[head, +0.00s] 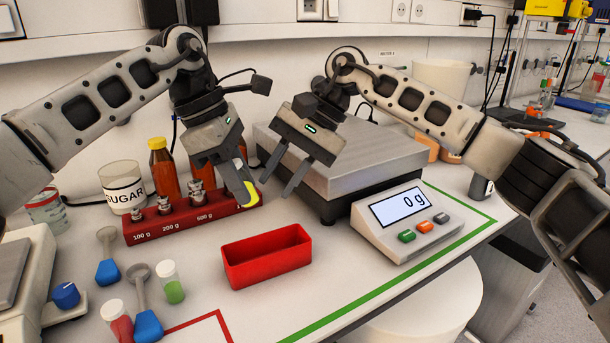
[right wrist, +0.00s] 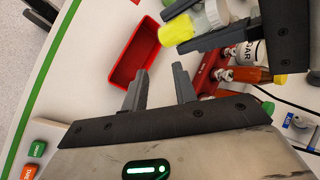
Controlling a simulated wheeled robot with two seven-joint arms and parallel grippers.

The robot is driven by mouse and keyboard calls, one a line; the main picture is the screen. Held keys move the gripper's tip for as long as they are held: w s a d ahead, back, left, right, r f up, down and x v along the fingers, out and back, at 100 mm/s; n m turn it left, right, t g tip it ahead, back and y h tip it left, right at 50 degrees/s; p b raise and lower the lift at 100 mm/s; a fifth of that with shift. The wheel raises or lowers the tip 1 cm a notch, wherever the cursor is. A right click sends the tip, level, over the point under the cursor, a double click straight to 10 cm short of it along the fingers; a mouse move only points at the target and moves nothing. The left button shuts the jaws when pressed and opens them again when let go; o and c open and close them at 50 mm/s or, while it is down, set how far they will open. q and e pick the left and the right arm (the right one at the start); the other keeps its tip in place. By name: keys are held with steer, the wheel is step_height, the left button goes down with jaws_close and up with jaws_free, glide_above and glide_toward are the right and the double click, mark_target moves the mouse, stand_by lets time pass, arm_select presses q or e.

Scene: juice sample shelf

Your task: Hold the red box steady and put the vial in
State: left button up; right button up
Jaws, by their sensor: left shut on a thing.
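The red box (head: 270,272) is an open, empty rectangular tray on the white table, in front of the weight rack. It also shows in the right wrist view (right wrist: 121,76). My left gripper (head: 243,190) is shut on a vial with yellow contents (head: 253,194) and holds it above the table, behind the box. The right wrist view shows the vial's yellow end (right wrist: 173,34) and pale cap beyond the fingers. My right gripper (head: 277,188) is open and empty, just right of the left one and above and behind the box. Neither gripper touches the box.
A weight rack (head: 140,233) with metal weights stands behind and left of the box. A scale display (head: 405,222) reading 0 g stands right. Table around the box's right is clear.

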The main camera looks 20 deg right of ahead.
mark_target(305, 234)
steer(key=d+f+n+h, duration=0.1)
steer(key=f+n+h, duration=0.1)
steer(key=f, duration=0.2)
steer(key=d+f+n+h, duration=0.1)
steer(key=f+n+h, duration=0.1)
steer(key=f+n, duration=0.1)
steer(key=d+f+n+h, duration=0.1)
steer(key=f+n+h, duration=0.1)
steer(key=f, duration=0.3)
steer(key=shift+s+d+f+n+h, duration=0.25)
steer(key=shift+s+d+n+h, duration=0.15)
steer(key=shift+h, duration=0.1)
steer(key=shift+a, duration=0.1)
jaws_close()
